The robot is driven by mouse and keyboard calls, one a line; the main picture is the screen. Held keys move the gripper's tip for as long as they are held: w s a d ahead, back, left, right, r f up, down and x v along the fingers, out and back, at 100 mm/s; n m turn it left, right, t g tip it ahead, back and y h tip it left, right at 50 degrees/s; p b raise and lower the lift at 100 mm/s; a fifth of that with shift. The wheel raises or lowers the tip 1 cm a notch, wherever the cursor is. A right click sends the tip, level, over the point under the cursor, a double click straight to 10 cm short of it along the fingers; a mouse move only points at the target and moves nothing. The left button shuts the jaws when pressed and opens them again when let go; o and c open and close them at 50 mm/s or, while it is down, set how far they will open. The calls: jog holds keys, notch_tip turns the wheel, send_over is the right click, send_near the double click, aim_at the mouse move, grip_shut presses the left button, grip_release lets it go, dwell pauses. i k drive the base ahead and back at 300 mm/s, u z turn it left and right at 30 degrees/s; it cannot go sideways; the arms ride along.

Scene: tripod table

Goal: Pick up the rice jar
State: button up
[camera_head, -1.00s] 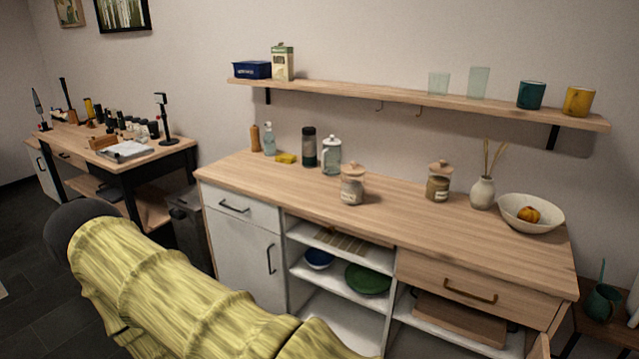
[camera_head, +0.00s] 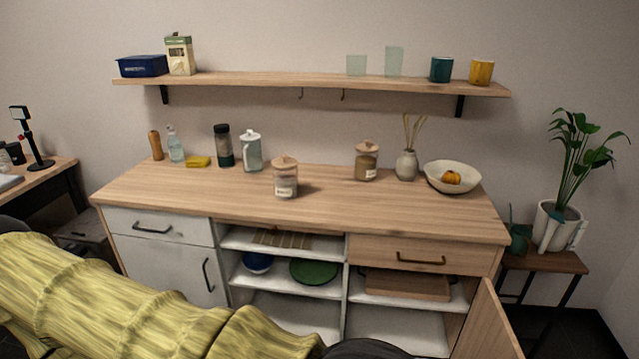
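Two glass jars with wooden lids and white labels stand upright on the wooden countertop (camera_head: 225,190). The nearer jar (camera_head: 286,180), left of centre, holds pale contents. The other jar (camera_head: 367,162), further right and back, holds brownish contents. The labels are too small to read, so I cannot be sure which is the rice jar; the pale contents look more like rice. My yellow-sleeved arm crosses the lower left, well in front of the counter and apart from both jars. My gripper is out of view.
A vase (camera_head: 406,166) and a bowl (camera_head: 437,180) stand at the right. A wall shelf (camera_head: 300,84) hangs above. A cabinet door (camera_head: 486,325) stands open at lower right.

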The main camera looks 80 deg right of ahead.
aim_at(285, 182)
jog(key=z, duration=1.75)
